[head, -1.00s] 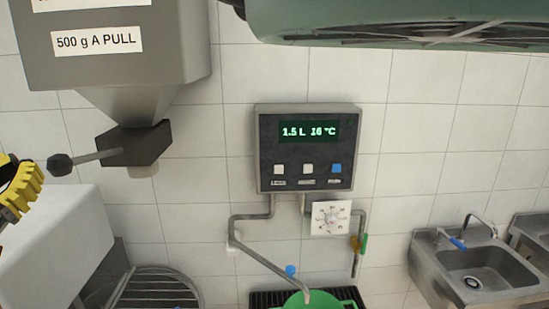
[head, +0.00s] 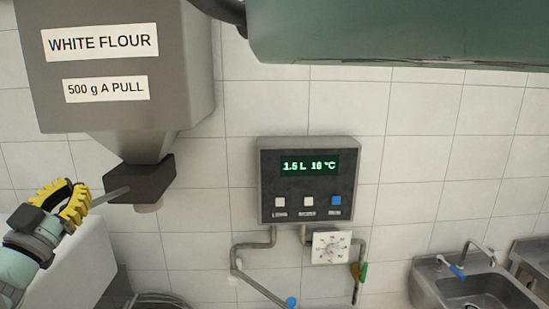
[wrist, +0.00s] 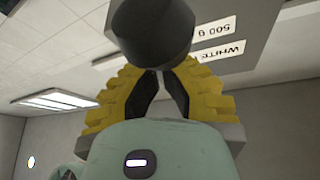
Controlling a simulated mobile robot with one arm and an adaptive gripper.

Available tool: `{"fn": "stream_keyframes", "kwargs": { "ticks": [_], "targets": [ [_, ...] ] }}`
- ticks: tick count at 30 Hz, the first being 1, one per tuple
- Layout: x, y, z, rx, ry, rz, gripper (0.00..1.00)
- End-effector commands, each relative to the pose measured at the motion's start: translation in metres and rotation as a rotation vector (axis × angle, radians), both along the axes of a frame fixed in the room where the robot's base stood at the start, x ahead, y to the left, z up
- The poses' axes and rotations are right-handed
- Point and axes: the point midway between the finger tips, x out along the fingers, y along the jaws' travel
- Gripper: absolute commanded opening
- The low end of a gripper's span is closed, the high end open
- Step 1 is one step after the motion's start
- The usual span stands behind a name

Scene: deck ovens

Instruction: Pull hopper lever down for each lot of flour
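The hopper (head: 185,70) hangs on the wall at upper left, labelled white flour, 500 g a pull. Its dark outlet block (head: 140,182) carries the lever (head: 112,195), whose rod slopes down to the left. My gripper (head: 80,192) is at the lever's outer end, its yellow fingers hiding the knob in the head view. The fingers lean in toward each other. I cannot tell whether they clasp the knob or only touch it.
A wall panel (head: 308,180) with a green display reads 1.5 L and about 16 °C. Pipes and a white dial (head: 332,246) are below it. A steel sink (head: 470,290) stands at lower right. A green machine part (head: 400,35) overhangs the top. A white surface (head: 75,265) lies below my gripper.

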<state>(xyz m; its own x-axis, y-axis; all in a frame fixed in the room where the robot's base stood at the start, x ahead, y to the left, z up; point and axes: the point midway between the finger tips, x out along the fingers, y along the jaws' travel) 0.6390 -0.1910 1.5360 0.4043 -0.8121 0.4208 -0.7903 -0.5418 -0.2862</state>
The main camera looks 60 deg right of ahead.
Motion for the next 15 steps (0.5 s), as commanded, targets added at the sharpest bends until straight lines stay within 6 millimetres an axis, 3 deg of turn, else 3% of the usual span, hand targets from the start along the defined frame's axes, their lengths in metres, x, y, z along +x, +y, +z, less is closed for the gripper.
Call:
{"fn": "stream_keyframes", "kwargs": {
  "ticks": [15],
  "targets": [
    [0.001,0.004,-0.015,-0.001,-0.003,-0.005,0.00]
  ]
}}
